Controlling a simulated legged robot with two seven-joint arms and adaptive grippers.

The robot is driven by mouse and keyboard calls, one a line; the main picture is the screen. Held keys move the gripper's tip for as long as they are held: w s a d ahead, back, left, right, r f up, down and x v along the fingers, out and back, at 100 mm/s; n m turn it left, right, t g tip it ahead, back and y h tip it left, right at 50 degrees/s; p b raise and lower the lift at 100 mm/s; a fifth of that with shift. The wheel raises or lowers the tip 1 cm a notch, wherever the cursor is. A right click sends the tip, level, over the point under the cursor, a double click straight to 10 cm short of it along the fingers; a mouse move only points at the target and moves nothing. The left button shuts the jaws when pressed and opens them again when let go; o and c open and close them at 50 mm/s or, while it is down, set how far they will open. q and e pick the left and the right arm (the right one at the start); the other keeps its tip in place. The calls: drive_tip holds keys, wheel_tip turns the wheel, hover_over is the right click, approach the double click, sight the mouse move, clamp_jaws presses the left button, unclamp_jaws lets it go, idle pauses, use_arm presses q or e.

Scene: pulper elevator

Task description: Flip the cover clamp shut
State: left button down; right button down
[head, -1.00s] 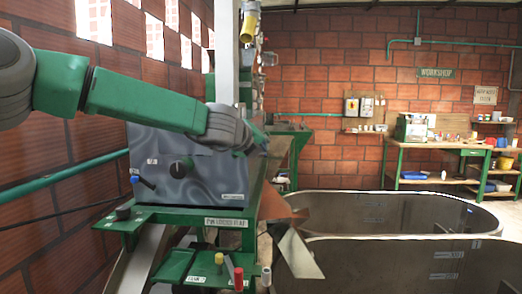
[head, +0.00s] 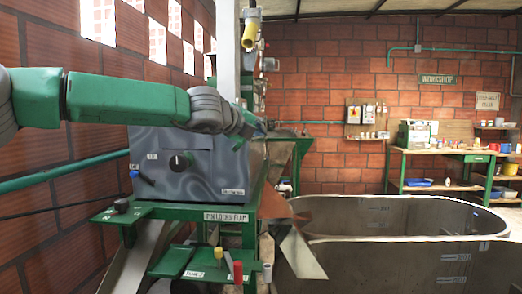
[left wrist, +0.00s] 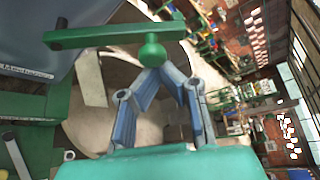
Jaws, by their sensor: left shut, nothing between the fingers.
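The cover clamp (left wrist: 110,37) shows in the left wrist view as a green bar with a round green knob (left wrist: 152,51) and a dark pin near its left end. My left gripper (left wrist: 161,70) has its blue-grey fingers closed together with nothing between them. Its tips are close to the knob in that view; I cannot tell whether they touch. In the head view, my left gripper (head: 256,127) is at the far right upper edge of the grey pulper housing (head: 190,165), and the clamp is hidden behind it. My right gripper is not in view.
A green frame shelf (head: 225,214) with a label lies below the housing, with small coloured posts (head: 238,272) lower down. Large grey tanks (head: 400,215) stand to the right. A workbench (head: 440,152) is against the brick back wall. A white column (head: 228,55) rises behind my arm.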

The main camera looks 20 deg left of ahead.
use_arm(q)
drive_tip(key=s+a+r+n+t+h+b, duration=0.1)
drive_tip(key=a+r+n+t+b, duration=0.2)
drive_tip(key=b, duration=1.4)
drive_tip(key=shift+s+a+n+t+h, duration=0.35)
drive_tip(key=shift+a+n+t, duration=0.25)
drive_tip(key=shift+a+n, duration=1.05)
drive_tip(key=shift+d+n, duration=0.25)
